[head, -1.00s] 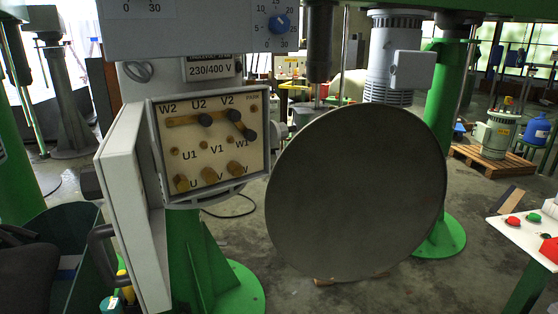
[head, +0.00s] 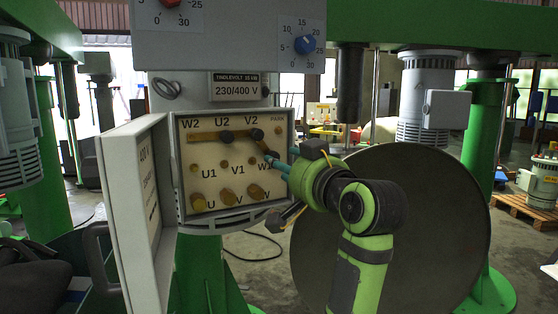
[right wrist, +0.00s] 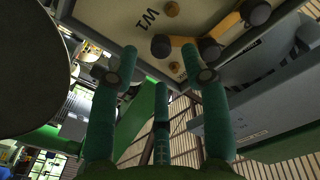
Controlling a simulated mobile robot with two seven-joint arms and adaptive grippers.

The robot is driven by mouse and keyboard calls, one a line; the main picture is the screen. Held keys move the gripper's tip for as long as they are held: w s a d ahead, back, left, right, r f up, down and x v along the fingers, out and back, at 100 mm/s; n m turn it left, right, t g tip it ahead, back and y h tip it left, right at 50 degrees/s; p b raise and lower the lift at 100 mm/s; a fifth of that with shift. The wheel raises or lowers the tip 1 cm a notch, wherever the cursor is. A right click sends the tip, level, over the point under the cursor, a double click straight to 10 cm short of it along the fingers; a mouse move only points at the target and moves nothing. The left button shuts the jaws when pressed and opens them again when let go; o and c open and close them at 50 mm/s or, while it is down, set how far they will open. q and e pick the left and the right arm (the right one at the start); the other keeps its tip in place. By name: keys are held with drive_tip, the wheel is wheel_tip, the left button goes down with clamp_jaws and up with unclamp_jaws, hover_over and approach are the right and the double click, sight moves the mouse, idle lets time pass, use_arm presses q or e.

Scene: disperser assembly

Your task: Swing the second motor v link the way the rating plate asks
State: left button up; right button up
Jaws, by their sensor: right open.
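The terminal board (head: 215,160) sits in an open grey box, marked W2, U2, V2 above U1, V1, W1. A brass link (head: 207,136) runs along the top row from W2 past the dark knob at U2 (head: 226,137). A second link slants down right from the dark V2 knob (head: 256,134); its lower dark knob shows in the right wrist view (right wrist: 160,45). The rating plate (head: 237,90) reads 230/400 V. My right gripper (head: 278,163) is open at the board's right edge, its fingers (right wrist: 160,68) close below that lower knob. Contact cannot be told. My left gripper is out of view.
The box's open lid (head: 130,210) hangs at the left. A large grey disc (head: 430,230) stands behind my right arm. A panel with red and blue dials (head: 230,40) overhangs the box. Brass posts (head: 228,195) line the board's bottom.

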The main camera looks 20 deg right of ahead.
sight(265, 146)
drive_tip(key=shift+w+a+p, duration=0.2)
drive_tip(key=shift+w+p, duration=0.05)
drive_tip(key=shift+w, duration=0.95)
drive_tip(key=shift+w+a+p, duration=0.15)
drive_tip(key=shift+w+p, duration=0.1)
drive_tip(key=shift+w, duration=0.9)
clamp_jaws()
